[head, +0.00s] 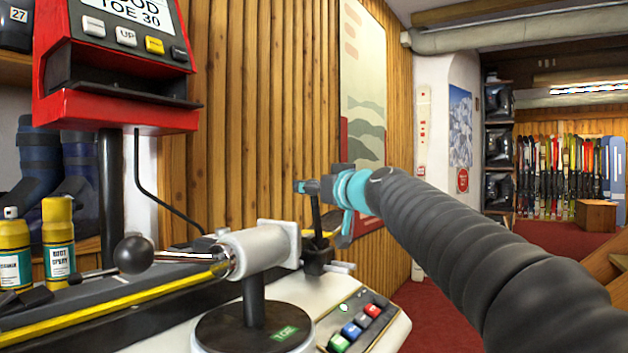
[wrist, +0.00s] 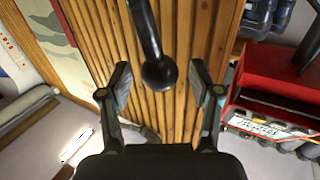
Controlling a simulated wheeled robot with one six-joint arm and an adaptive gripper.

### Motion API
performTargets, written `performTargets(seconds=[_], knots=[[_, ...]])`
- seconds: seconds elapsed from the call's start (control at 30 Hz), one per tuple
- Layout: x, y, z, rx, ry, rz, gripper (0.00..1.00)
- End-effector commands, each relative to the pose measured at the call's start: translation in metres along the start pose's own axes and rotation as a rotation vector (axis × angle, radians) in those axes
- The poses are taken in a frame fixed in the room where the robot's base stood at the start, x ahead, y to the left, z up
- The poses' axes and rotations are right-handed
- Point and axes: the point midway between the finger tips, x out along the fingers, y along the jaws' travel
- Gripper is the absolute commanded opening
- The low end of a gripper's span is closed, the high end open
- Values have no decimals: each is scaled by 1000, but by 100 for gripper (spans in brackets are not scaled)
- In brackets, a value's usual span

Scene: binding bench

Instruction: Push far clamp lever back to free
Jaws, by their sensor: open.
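The far clamp lever (wrist: 148,30) is a black rod with a round black knob (wrist: 158,73) in the wrist view. The knob lies between the two spread fingertips of my gripper (wrist: 160,85), with a gap on each side. In the head view the dark far lever (head: 316,217) stands nearly upright above the far clamp (head: 318,258). My gripper (head: 312,187), with teal parts, is at its top; its fingers and the knob overlap there, so contact is unclear.
The near clamp (head: 262,248) is a pale cylinder with a black ball handle (head: 133,254) pointing left. A button panel (head: 355,325) is at the front. A red display unit (head: 120,115) hangs over the bench. A wood-slat wall (head: 260,110) stands behind.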

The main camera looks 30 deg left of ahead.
Motion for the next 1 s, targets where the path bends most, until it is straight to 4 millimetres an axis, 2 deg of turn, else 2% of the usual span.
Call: performTargets(seconds=[0.13, 0.43, 0.47, 0.7, 1.0], knots=[[9, 0, 0, 0, -1, 0, 64], [11, 0, 0, 0, 0, 0, 64], [11, 0, 0, 0, 0, 0, 61], [11, 0, 0, 0, 0, 0, 1], [10, 7, -1, 9, -6, 7, 0]])
